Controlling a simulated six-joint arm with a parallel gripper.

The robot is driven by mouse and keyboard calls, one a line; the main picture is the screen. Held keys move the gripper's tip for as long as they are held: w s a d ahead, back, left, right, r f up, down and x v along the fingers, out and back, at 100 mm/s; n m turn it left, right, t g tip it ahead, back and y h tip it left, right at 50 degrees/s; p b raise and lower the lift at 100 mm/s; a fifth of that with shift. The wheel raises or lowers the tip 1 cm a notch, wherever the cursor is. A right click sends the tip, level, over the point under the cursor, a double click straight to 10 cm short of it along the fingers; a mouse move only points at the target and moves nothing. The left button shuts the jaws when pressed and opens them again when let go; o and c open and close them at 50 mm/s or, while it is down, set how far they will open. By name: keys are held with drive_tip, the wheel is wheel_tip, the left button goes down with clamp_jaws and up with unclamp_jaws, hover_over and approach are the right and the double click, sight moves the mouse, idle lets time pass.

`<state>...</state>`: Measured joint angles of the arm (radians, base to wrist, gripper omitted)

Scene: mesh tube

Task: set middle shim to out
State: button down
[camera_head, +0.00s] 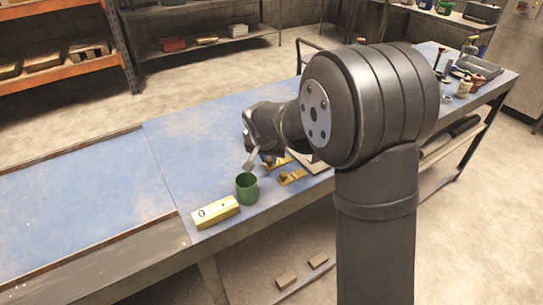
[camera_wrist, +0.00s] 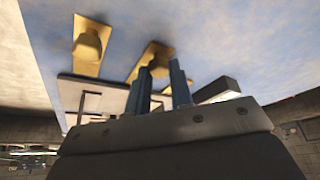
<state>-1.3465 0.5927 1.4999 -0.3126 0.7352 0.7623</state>
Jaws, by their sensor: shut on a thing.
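In the wrist view a row of brass shims with raised knobs lies at a pale plate (camera_wrist: 72,92). The middle shim (camera_wrist: 149,52) reaches up to my gripper (camera_wrist: 167,85), whose two blue-grey fingers are shut on its knob, partly hidden by them. An outer shim (camera_wrist: 91,44) lies apart to the left. In the head view the middle shim (camera_head: 279,162) lies under my wrist, and the outer shim (camera_head: 292,177) lies closer to the table's front edge.
A green cup (camera_head: 246,188) and a brass block marked 0 (camera_head: 215,212) stand near the front edge, beside the shims. The blue table (camera_head: 195,150) is clear to the left. Jars and tools (camera_head: 465,85) stand at the far right end.

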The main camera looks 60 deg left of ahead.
drive_tip(key=c, duration=1.3)
unclamp_jaws()
drive_tip(key=shift+s, duration=0.2)
drive_tip(key=shift+o, duration=0.2)
drive_tip(key=v, duration=1.7)
drive_tip(key=shift+r, duration=0.2)
drive_tip(key=x, duration=1.7)
drive_tip(key=shift+f, duration=0.1)
drive_tip(key=shift+w+f, duration=0.1)
drive_tip(key=shift+w, duration=0.25)
